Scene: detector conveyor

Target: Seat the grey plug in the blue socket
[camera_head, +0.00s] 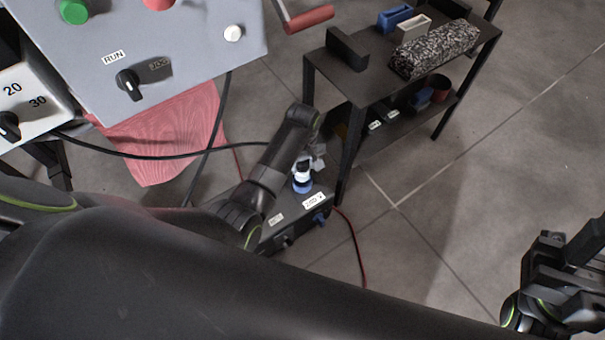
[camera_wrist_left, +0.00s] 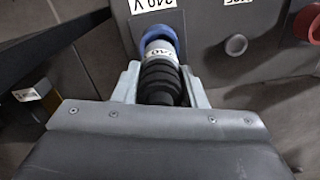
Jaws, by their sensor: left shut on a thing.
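The grey plug (camera_wrist_left: 160,52), with a ribbed black sleeve, is between the two fingers of my left gripper (camera_wrist_left: 160,90) in the left wrist view. The gripper is shut on it. The plug's far end meets the blue socket (camera_wrist_left: 154,33) on the grey box and looks lined up with it; I cannot tell how deep it sits. In the head view, the plug (camera_head: 303,170) stands over the blue socket (camera_head: 303,186), beside my left gripper (camera_head: 312,165). My right gripper (camera_head: 555,270) is at the lower right, away from the box; its jaw opening is unclear.
The grey box (camera_head: 290,226) carries white labels, and its other connectors show in the wrist view, including a pale round one (camera_wrist_left: 236,44). A dark shelf table (camera_head: 375,85) stands close by on the right. A black cable (camera_head: 150,156) hangs at left. Floor at right is clear.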

